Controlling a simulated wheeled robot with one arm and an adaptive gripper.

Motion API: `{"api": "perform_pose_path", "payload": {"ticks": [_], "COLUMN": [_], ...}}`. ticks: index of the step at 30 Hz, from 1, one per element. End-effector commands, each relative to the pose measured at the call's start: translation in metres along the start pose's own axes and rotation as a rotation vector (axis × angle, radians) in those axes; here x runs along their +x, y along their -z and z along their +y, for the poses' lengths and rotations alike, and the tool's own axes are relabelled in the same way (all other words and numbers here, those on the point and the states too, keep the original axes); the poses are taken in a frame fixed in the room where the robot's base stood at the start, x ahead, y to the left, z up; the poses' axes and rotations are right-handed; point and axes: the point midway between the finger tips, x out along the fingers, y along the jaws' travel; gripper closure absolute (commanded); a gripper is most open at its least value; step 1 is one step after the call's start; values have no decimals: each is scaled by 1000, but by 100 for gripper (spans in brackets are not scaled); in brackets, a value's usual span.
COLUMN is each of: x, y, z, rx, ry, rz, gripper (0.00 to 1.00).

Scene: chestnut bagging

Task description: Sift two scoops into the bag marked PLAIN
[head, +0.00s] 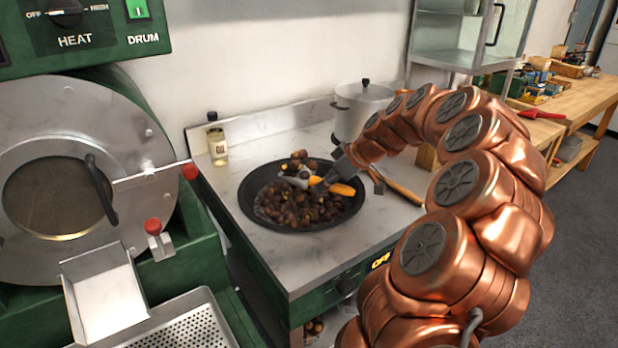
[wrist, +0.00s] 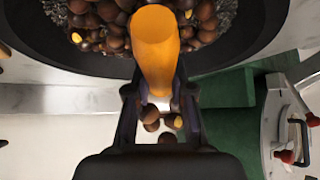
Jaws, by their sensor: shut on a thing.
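A wide black pan (head: 250,212) of chestnuts (head: 300,212) sits on the steel top. My gripper (head: 330,183) is over the pan's right part, shut on the orange handle of a metal scoop (head: 343,190). The scoop's grey head (head: 293,181) points left, low over the chestnuts, with several chestnuts (head: 299,159) heaped at it. In the wrist view the orange handle (wrist: 155,45) runs between the fingers of my gripper (wrist: 158,95). A few chestnuts (wrist: 152,122) show between the fingers; I cannot tell what bears them. No bag marked PLAIN is visible.
An oil bottle (head: 217,140) stands behind the pan, and a lidded pot (head: 362,108) at the back right. A wooden handle (head: 400,187) lies right of the pan. The green drum roaster (head: 85,180) is at left. A cluttered wooden bench (head: 570,115) stands far right.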

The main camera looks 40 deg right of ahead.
Motion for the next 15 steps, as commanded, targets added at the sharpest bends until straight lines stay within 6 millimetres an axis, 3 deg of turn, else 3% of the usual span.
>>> {"api": "perform_pose_path", "payload": {"ticks": [15], "x": [1], "y": [0], "z": [46], "rx": [0], "ry": [-2], "rz": [0], "gripper": [100]}}
